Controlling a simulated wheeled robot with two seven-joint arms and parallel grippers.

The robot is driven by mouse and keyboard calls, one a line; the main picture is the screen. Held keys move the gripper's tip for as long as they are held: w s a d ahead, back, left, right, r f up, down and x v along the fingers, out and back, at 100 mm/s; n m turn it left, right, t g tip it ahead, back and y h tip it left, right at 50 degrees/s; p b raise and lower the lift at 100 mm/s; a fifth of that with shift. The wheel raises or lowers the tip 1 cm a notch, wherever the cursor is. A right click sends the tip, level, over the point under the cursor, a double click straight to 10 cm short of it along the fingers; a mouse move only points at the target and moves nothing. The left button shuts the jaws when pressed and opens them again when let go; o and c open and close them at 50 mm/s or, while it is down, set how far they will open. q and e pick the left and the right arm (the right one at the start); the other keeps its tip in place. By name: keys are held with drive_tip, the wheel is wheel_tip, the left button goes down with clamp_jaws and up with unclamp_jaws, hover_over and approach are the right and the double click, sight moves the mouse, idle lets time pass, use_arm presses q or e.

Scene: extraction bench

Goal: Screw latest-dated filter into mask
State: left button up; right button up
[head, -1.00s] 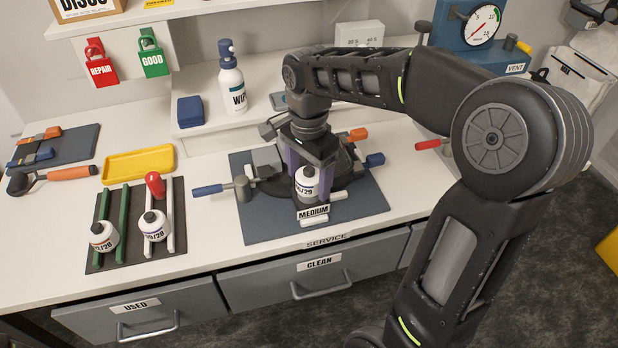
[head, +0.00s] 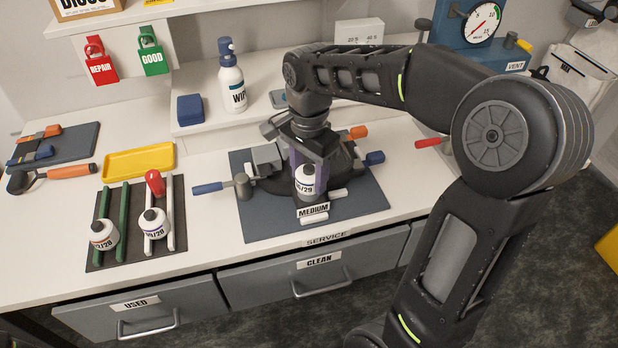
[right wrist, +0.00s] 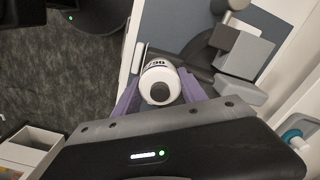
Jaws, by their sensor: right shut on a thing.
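My right gripper (head: 310,170) is shut on a white filter (head: 306,182) whose label ends in "/29". It holds the filter at the front of the dark mask (head: 270,187), which lies on the blue mat (head: 262,227); I cannot tell whether the filter is threaded in. In the right wrist view the filter (right wrist: 160,84) sits between purple fingers, its dark round centre showing. Two other filters stand on the rack: one marked "/28" with an orange stripe (head: 103,235), and one also ending in "/28" (head: 154,224). My left gripper is not in view.
A blue-handled tool (head: 212,187) lies at the mat's left, and a "MEDIUM" tag (head: 313,210) at its front. A yellow tray (head: 140,161), spray bottle (head: 231,78) and blue box (head: 190,110) are behind. The bench front between rack and mat is clear.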

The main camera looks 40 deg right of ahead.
clamp_jaws()
drive_tip(key=m, duration=0.6)
drive_tip(key=m+b, duration=0.1)
drive_tip(key=m, duration=0.8)
drive_tip(key=o, duration=1.3)
unclamp_jaws()
